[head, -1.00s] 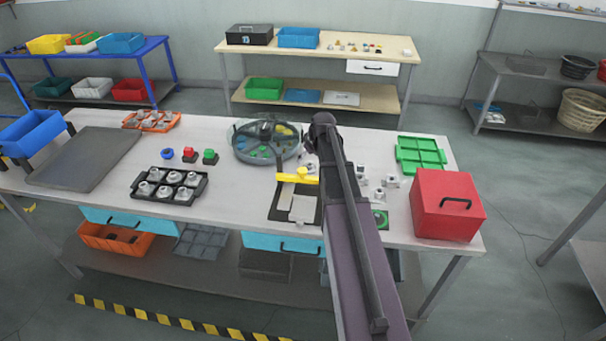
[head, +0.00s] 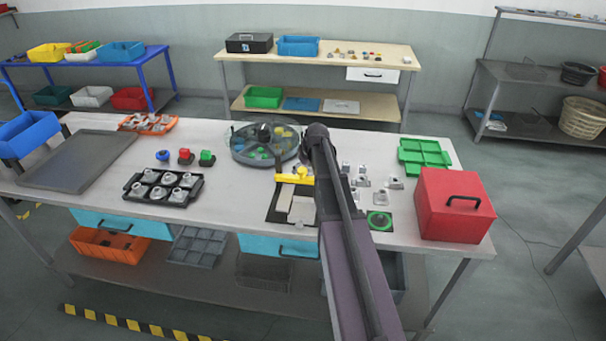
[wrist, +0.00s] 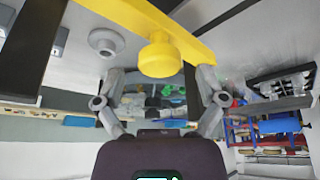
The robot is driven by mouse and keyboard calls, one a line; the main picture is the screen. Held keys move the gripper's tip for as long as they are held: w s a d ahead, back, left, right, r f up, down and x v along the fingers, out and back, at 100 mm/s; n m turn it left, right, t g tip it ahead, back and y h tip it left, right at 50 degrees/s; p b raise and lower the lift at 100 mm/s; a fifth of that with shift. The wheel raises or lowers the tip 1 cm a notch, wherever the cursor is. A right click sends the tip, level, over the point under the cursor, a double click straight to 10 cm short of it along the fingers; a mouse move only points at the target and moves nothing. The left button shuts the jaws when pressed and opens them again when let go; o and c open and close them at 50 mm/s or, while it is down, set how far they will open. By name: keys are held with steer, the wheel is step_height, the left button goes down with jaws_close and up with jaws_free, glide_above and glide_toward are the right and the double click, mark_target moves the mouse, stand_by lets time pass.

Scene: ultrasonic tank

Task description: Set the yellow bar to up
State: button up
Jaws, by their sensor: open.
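The yellow bar (head: 291,179) lies across the top of a dark frame with a light grey panel (head: 302,208) on the workbench. A round yellow knob (head: 302,171) stands on the bar. In the wrist view the bar (wrist: 197,47) runs slantwise across the top, with its knob (wrist: 160,58) close by and facing me. My gripper (wrist: 160,79) is open, one finger on each side below the knob, and holds nothing. I cannot tell whether a finger touches the knob. In the head view my arm hides the gripper and perhaps the bar's right end.
A round clear-covered tray (head: 238,153) stands behind the bar. A black tray of metal parts (head: 135,190) is at left.

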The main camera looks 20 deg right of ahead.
steer(key=shift+w+f, duration=0.15)
steer(key=shift+f, duration=0.3)
jaws_close()
steer(key=shift+r, duration=0.1)
